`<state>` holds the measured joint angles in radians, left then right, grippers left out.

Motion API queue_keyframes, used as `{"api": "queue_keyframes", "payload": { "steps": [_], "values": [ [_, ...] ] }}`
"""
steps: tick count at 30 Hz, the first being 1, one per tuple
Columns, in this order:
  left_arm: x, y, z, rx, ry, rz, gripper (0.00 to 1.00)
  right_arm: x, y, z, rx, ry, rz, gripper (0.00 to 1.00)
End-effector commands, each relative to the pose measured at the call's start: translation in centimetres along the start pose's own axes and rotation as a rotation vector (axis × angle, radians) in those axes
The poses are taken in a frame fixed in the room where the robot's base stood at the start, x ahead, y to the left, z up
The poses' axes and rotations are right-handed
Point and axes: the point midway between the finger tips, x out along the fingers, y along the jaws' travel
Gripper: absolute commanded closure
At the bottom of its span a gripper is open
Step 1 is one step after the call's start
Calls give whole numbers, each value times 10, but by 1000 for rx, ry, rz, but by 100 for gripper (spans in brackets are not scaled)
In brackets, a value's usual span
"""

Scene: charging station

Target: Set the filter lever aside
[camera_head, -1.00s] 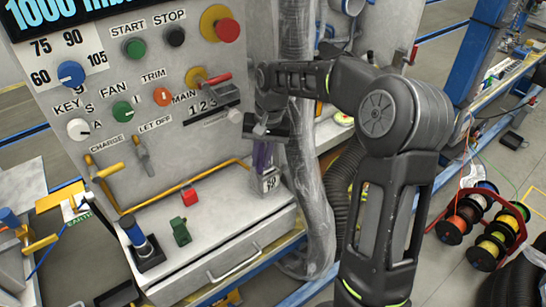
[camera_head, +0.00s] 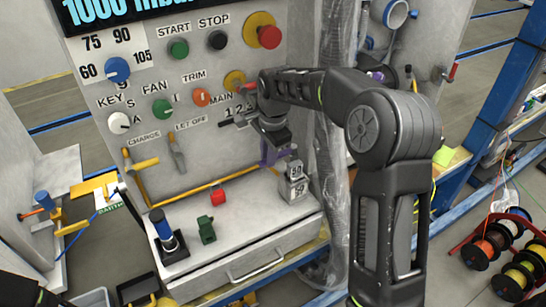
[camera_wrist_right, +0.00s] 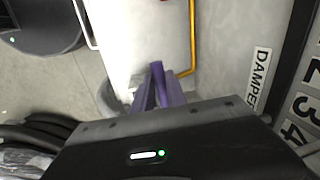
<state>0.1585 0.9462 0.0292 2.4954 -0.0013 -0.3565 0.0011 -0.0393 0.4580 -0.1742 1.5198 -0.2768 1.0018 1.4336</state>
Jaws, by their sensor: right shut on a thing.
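My right gripper (camera_head: 272,145) hangs in front of the grey panel, pointing down, above the back right of the white ledge. It is shut. A purple piece (camera_wrist_right: 158,80), which I take to be the filter lever, sticks out past the gripper's dark body in the right wrist view. Lighter purple shapes flank it, and I cannot clearly separate lever from fingertips. In the head view only a small purple patch shows under the wrist, and the grip itself is too small to read. My left gripper is not in view.
A yellow pipe runs behind. A plastic-wrapped column (camera_head: 334,170) stands right.

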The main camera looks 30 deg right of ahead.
Motion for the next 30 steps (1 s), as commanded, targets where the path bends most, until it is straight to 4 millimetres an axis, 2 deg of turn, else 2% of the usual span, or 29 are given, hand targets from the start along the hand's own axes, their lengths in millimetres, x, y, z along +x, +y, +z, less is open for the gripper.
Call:
{"api": "queue_keyframes", "payload": {
  "steps": [7,19,20,27,30],
  "values": [
    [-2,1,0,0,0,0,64,0,-7,0,67,10,-4,100],
    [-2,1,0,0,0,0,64,0,-8,-1,75,11,-3,100],
    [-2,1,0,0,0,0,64,0,-8,-1,75,11,-3,82],
    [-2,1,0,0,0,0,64,0,-7,0,74,11,-1,62],
    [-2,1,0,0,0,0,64,1,-7,0,74,11,-1,61]
  ]
}}
